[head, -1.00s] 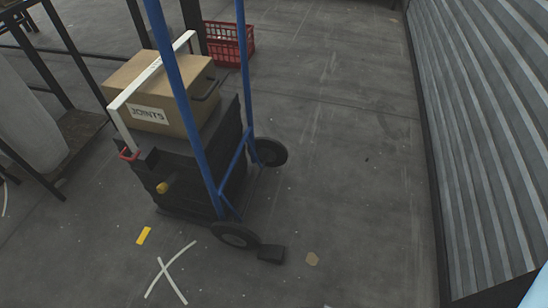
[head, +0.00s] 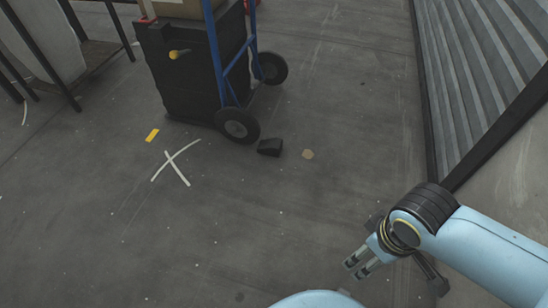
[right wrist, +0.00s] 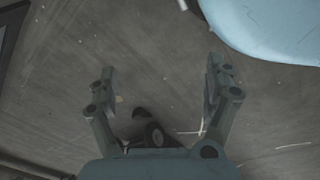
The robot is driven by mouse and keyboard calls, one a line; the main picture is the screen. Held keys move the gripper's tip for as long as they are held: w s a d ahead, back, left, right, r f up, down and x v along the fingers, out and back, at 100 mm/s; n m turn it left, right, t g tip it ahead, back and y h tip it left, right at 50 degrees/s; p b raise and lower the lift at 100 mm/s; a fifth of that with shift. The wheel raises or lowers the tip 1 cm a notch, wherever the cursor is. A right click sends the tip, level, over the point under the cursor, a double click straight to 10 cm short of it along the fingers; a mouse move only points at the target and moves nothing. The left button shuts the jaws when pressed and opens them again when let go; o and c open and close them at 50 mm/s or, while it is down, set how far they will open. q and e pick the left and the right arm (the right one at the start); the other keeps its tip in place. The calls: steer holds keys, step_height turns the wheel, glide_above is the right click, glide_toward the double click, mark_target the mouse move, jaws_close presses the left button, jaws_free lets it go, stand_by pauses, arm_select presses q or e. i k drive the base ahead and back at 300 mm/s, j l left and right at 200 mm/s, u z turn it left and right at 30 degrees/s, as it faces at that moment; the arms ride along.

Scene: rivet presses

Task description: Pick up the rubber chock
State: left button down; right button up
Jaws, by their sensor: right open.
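The black rubber chock (head: 270,147) lies on the floor in the head view, close to the right of the hand truck's near wheel (head: 237,125). My right gripper (head: 356,268) is at the lower right of the head view, well apart from the chock and nearer to me. In the right wrist view its two fingers (right wrist: 157,88) are spread wide with nothing between them but floor. Dark shapes low between the fingers there are partly hidden, and I cannot surely tell the chock among them. My left gripper is in neither view.
The blue hand truck (head: 223,50) carries a black case (head: 180,80) and a box at the top edge. A corrugated wall (head: 480,90) stands at the right. A white taped cross (head: 174,165) and yellow strip (head: 152,135) mark the floor. The floor between gripper and chock is clear.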

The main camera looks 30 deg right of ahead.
mark_target(272, 147)
steer(key=i+l+z, duration=0.65)
steer(key=i, duration=0.15)
